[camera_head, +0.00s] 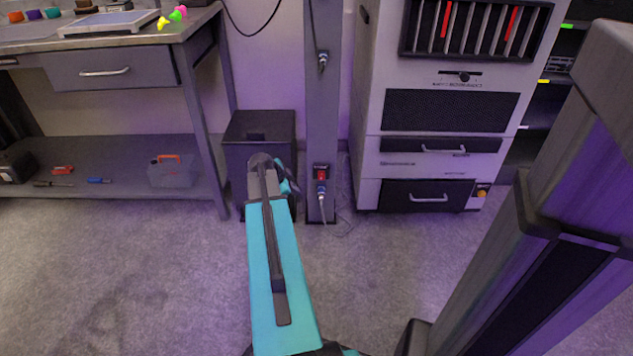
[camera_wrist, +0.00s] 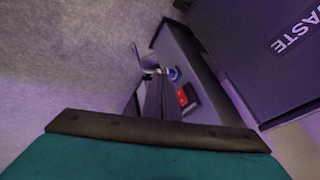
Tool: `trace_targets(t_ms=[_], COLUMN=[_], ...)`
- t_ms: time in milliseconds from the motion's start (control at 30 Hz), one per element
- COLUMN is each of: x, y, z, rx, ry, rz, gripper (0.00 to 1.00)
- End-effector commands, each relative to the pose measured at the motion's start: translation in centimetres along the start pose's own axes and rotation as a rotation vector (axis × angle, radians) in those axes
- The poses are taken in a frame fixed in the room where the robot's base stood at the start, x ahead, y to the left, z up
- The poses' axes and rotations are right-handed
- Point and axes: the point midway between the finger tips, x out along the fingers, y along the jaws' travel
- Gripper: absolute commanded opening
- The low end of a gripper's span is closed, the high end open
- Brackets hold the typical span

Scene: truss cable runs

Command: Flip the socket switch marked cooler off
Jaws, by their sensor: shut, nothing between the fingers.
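A red socket switch (camera_head: 321,173) sits low on the grey post, with a blue plug (camera_head: 321,189) and its cable just below it. In the wrist view the red switch (camera_wrist: 187,95) and the blue plug (camera_wrist: 173,74) show close beside my gripper (camera_wrist: 158,82). My gripper is shut and empty, pointing toward the post; it partly overlaps the post in that view. I cannot tell whether it touches the switch. No cooler marking is readable, and the switch position is too small to tell.
A dark bin (camera_head: 258,128) stands left of the post (camera_head: 321,110); its lettering (camera_wrist: 296,33) shows in the wrist view. A grey cabinet (camera_head: 367,150) stands to the right. A workbench (camera_head: 190,110) is at left. Another cable connector (camera_head: 322,62) hangs higher on the post. The front floor is clear.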

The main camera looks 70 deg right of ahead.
Motion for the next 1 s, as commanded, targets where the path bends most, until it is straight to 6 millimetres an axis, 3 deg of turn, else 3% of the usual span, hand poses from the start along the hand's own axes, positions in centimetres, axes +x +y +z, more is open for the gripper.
trace_targets(t_ms=[33,100,233,667,1000], x=[0.1,0.1,0.0,0.2,3.0], y=[-0.7,-1.1,-1.6,-1.6,-1.6], z=[-1.9,-3.6,-5.2,-5.4,-5.3], rx=[0.047,0.096,0.141,0.145,0.145], ry=[0.017,0.033,0.048,0.049,0.049], rz=[-0.007,-0.013,-0.02,-0.021,-0.02], gripper=[0.0,0.0,0.0,0.0,0.0])
